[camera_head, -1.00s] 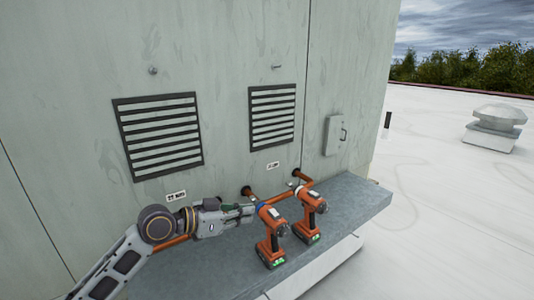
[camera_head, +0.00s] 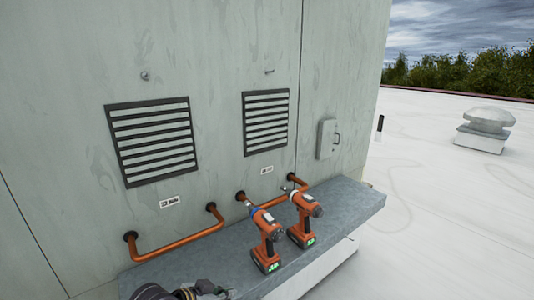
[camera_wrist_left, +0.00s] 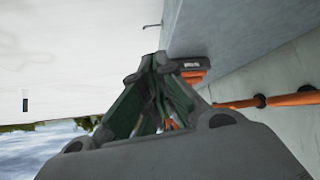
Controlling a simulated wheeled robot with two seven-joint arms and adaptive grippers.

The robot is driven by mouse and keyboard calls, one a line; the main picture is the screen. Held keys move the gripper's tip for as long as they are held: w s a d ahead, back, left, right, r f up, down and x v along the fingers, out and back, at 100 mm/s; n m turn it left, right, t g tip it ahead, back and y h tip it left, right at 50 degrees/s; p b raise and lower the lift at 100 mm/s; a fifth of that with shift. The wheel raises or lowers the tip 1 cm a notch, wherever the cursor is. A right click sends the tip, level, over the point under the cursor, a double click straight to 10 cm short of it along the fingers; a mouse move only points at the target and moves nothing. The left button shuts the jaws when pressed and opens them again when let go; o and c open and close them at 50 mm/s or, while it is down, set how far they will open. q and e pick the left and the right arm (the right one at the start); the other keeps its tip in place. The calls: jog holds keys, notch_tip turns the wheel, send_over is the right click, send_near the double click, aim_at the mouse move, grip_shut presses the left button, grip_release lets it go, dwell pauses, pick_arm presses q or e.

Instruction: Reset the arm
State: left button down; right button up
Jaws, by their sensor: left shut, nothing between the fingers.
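My left gripper (camera_wrist_left: 153,64) is shut and empty in the left wrist view, its fingertips meeting near the centre. In the head view only part of my left arm shows at the bottom edge, below the ledge's front left. Two orange cordless drills stand upright on the grey ledge (camera_head: 345,210): one on the left with a blue collar (camera_head: 268,240) and one on the right (camera_head: 304,220). Part of a drill's dark base (camera_wrist_left: 192,63) shows behind the fingers in the left wrist view. My right gripper is not in view.
Copper pipes (camera_head: 180,243) run along the wall above the ledge. Two louvred vents (camera_head: 152,140) (camera_head: 266,122) and a grey box (camera_head: 327,139) are on the wall. The white roof (camera_head: 440,220) to the right is open, with a roof vent (camera_head: 485,130) far off.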

pick_arm(q)
jog(key=s+a+f+n+g+y, duration=0.2)
jog(key=s+a+f+n+y, duration=0.1)
jog(key=s+a+f, duration=0.4)
jog(key=s+a+f+n+g+y, duration=0.1)
jog(key=s+a+f+n+y, duration=0.2)
jog(key=s, duration=0.5)
jog(key=s+a+f+m+g, duration=0.1)
jog(key=s+f+g, duration=0.15)
jog(key=f, duration=3.15)
jog(key=s+a+f, duration=0.2)
jog(key=s+f, duration=0.7)
jog(key=s, duration=0.2)
jog(key=s+a+f, duration=0.2)
jog(key=s+f, duration=0.8)
jog(key=s, duration=0.1)
jog(key=shift+s, duration=0.25)
jog(key=shift+r+g, duration=0.1)
jog(key=shift+g, duration=0.15)
